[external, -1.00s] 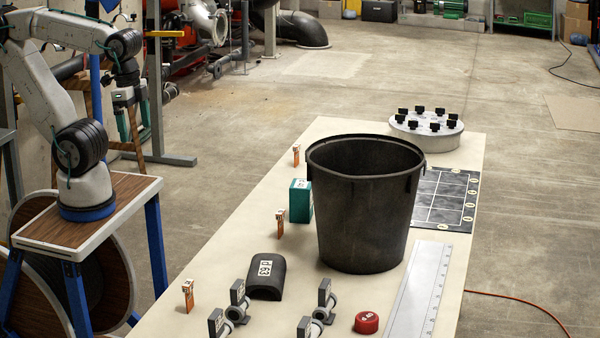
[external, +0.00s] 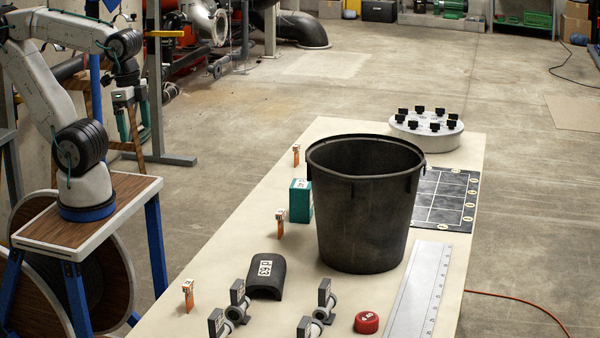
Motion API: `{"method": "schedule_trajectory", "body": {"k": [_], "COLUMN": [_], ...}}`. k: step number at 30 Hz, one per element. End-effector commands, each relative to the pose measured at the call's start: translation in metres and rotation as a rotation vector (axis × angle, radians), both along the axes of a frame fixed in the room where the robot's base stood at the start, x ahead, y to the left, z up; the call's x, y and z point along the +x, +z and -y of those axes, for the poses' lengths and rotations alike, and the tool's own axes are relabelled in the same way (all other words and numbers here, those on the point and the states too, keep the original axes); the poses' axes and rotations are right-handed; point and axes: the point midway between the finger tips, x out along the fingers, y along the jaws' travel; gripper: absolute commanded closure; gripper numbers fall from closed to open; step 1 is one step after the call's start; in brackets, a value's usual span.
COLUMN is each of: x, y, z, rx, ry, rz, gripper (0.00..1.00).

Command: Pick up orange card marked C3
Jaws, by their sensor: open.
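Three small upright orange cards with white marked tops stand along the left side of the table: a near one (external: 188,297), a middle one (external: 281,224) and a far one (external: 296,156). Their marks are too small to read, so I cannot tell which is C3. My gripper (external: 129,138) hangs open and empty at the upper left, pointing down, left of the table and apart from all the cards.
A large black bucket (external: 362,215) stands mid-table. Beside it are a teal box (external: 301,201), a black curved piece (external: 266,277), grey pipe clamps (external: 238,303), a red cap (external: 367,322), a ruler (external: 420,290), a gridded mat (external: 446,200) and a round flange (external: 427,133).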

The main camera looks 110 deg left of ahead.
Motion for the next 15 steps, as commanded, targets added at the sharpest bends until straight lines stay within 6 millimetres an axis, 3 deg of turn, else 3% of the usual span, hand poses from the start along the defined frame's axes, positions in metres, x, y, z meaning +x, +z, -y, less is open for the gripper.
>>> {"method": "schedule_trajectory", "body": {"k": [1, 4, 5, 15], "x": [0.0, 0.0, 0.0, 0.0003], "y": [0.0, 0.0, 0.0, -0.0007], "z": [0.0, 0.0, 0.0, -0.0047], "rx": [0.0, 0.0, 0.0, 0.0], "ry": [0.0, 0.0, 0.0, 0.025], "rz": [0.0, 0.0, 0.0, -0.003], "gripper": [0.11, 0.39, 0.42, 0.42]}}
